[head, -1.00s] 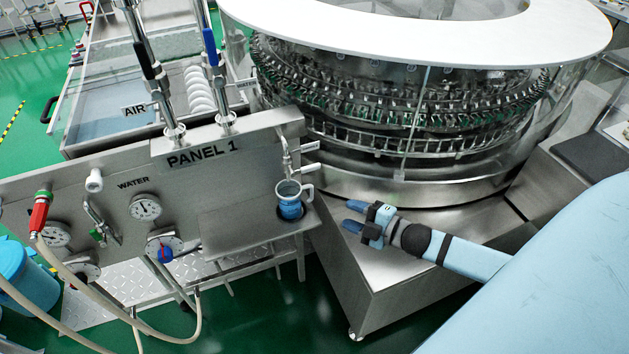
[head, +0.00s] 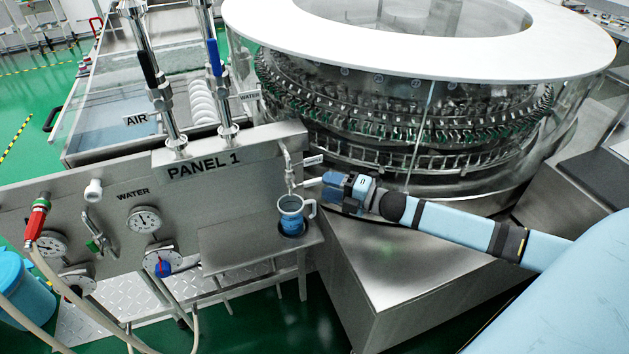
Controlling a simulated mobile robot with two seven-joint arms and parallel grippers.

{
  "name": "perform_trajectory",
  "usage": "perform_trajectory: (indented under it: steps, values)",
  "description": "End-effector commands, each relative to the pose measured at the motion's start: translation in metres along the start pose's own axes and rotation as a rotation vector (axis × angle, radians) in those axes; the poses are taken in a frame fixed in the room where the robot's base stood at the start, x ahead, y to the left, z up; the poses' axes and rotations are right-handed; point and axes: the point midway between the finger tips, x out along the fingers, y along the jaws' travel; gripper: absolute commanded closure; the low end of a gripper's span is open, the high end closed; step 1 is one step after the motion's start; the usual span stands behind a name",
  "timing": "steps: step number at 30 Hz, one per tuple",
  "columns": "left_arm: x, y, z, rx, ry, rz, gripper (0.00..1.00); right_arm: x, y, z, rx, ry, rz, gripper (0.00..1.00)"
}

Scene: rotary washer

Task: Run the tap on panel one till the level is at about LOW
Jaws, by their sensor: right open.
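The tap (head: 288,168) is at the right end of the panel marked PANEL 1 (head: 205,166), with pale lever handles pointing right. A jug (head: 290,222) with a blue lower part and a pale handle stands upright on the steel shelf below the spout. Its level and any LOW mark are too small to read, and I cannot tell whether water is flowing. My right gripper (head: 328,186) is open, its blue fingertips by the end of the lower tap handle. I cannot tell whether they touch it. My left gripper is not in view.
The big round washer (head: 400,190) with a white top ring stands behind my right arm. A steel cabinet (head: 385,265) lies below the arm. Gauges (head: 144,219), valves and hoses fill the panel's left part. Open space lies above the jug's right side.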

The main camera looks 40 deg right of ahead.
Motion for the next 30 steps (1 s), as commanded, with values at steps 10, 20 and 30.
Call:
perform_trajectory:
  steps: [10, 20, 30]
  values:
    - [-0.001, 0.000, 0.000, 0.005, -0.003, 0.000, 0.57, 0.042, 0.000, 0.000, 0.001, -0.001, 0.000, 0.55]
    - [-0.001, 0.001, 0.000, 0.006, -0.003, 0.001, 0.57, 0.045, 0.000, 0.000, 0.000, 0.000, -0.001, 0.55]
    - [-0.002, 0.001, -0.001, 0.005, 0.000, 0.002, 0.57, 0.045, 0.000, 0.000, 0.001, 0.000, -0.001, 1.00]
